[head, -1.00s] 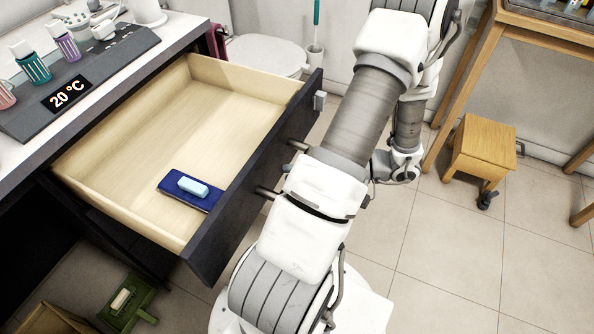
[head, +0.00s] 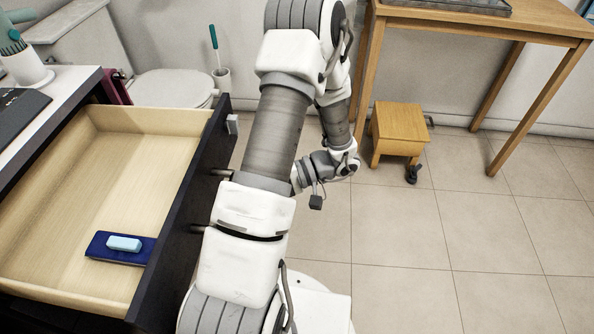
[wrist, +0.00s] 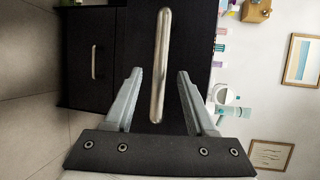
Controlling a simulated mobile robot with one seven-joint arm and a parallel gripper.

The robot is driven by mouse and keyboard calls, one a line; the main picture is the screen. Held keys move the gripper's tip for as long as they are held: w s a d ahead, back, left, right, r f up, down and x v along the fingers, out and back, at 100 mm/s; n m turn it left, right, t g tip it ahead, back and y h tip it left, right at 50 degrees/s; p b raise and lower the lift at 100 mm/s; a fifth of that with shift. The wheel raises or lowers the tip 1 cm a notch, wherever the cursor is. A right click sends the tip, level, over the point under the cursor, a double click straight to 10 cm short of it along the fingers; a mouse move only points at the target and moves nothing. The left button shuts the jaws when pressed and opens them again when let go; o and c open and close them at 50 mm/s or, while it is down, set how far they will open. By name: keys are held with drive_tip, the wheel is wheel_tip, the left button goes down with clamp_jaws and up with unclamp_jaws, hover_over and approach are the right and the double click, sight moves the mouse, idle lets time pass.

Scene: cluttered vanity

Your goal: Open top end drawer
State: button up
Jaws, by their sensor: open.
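The open drawer (head: 60,220) has a pale wood inside and a dark front (head: 185,215). It stands pulled out from the vanity at the left of the head view. Two handle posts (head: 222,173) stick out from its front; my arm hides the rest of the handle there. In the wrist view a long metal handle (wrist: 162,35) on a dark front lies between the fingers of my gripper (wrist: 160,75). The fingers are open and apart from the bar on both sides. The gripper's fingers cannot be made out in the head view.
A dark blue case (head: 103,253) with a light blue bar (head: 124,243) lies in the drawer. A wooden stool (head: 398,130) and table (head: 470,24) stand right, a toilet (head: 170,88) behind. Another handle (wrist: 95,62) shows in the wrist view.

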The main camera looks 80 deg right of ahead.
drive_tip(key=p+v, duration=0.2)
drive_tip(key=v, duration=1.1)
drive_tip(key=shift+d+r, duration=0.1)
